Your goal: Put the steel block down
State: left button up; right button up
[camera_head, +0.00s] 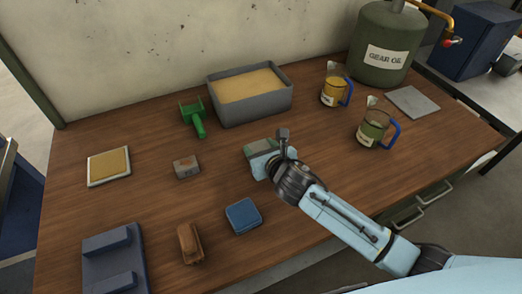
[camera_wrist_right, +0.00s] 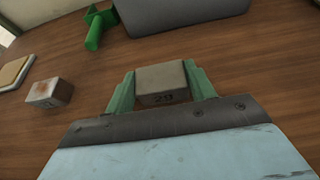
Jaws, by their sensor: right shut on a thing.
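My right gripper (camera_head: 258,147) is over the middle of the wooden table, in front of the grey sand bin. In the right wrist view its two green fingers (camera_wrist_right: 162,88) are shut on a grey steel block (camera_wrist_right: 161,79) marked "29", one finger on each side. I cannot tell whether the block's underside touches the table. A second small block (camera_head: 186,167), greyish with rust-brown patches, lies on the table left of the gripper; it also shows in the right wrist view (camera_wrist_right: 49,93). My left gripper is not in view.
Behind stands the grey bin (camera_head: 252,112) of sand, with a green scoop (camera_head: 196,118) beside it. Two jugs (camera_head: 336,88) stand right. A blue pad (camera_head: 243,215), brown item (camera_head: 190,243) and blue holder (camera_head: 114,262) lie in front. A yellow-topped tile (camera_head: 109,166) lies left.

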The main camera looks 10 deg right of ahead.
jog(key=shift+f, duration=0.3)
jog(key=o, duration=1.4)
jog(key=shift+f, duration=0.1)
jog(key=shift+o, duration=0.2)
jog(key=shift+s+r, duration=0.15)
jog(key=shift+r, duration=0.1)
jog(key=p+v, duration=0.2)
jog(key=v, duration=0.9)
jog(key=shift+s+d, duration=0.1)
jog(key=shift+s, duration=0.2)
